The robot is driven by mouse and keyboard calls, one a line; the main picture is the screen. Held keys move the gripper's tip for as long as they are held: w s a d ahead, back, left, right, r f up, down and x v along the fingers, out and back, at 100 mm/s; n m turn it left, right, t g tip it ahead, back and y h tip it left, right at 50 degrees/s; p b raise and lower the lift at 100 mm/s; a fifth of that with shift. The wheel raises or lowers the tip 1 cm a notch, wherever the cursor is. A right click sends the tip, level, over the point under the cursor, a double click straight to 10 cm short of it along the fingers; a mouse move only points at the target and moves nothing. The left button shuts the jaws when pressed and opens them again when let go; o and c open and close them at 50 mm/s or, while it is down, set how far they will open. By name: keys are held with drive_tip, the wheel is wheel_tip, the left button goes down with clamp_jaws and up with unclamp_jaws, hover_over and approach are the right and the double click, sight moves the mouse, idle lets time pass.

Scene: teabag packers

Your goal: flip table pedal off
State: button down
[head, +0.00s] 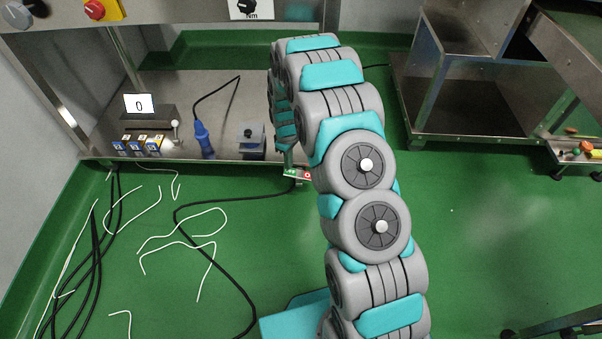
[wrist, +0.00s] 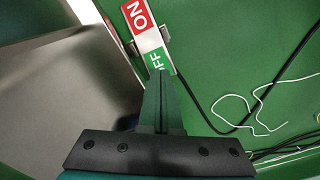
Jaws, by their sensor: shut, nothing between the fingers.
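The table pedal (wrist: 148,32) is a small rocker with a red ON half and a green OFF half. In the wrist view it is at the top centre, with the red half farther up. In the head view the pedal (head: 305,176) shows at the steel table's front edge, green to the left and red to the right. My gripper (wrist: 162,74) is shut and empty. Its tips overlap the green OFF end and hide part of the lettering; I cannot tell whether they touch it. In the head view my gripper (head: 289,160) is just above the pedal, partly hidden by my arm.
Black cables (head: 215,201) and white cords (head: 205,248) lie on the green floor. Another steel unit (head: 470,90) stands at right.

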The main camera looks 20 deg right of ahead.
drive_tip(key=shift+f, duration=1.8)
idle(0.9)
drive_tip(key=shift+r, duration=0.1)
drive_tip(key=shift+r+p, duration=0.3)
drive_tip(key=shift+r, duration=3.15)
drive_tip(key=shift+r, duration=0.1)
drive_tip(key=s+r+m+p, duration=0.1)
drive_tip(key=s+r+m, duration=0.1)
drive_tip(key=s+r, duration=0.85)
drive_tip(key=s+r+m+p, duration=0.2)
drive_tip(key=s+r, duration=0.6)
drive_tip(key=r, duration=0.6)
drive_tip(key=s+r+m+g+p, duration=0.1)
drive_tip(key=s+r, duration=0.4)
drive_tip(key=s, duration=0.7)
drive_tip(key=s+r+m+p, duration=0.1)
drive_tip(key=s+r+m, duration=0.2)
drive_tip(key=s, duration=1)
drive_tip(key=shift+r+g, duration=0.4)
drive_tip(key=shift+r, duration=0.55)
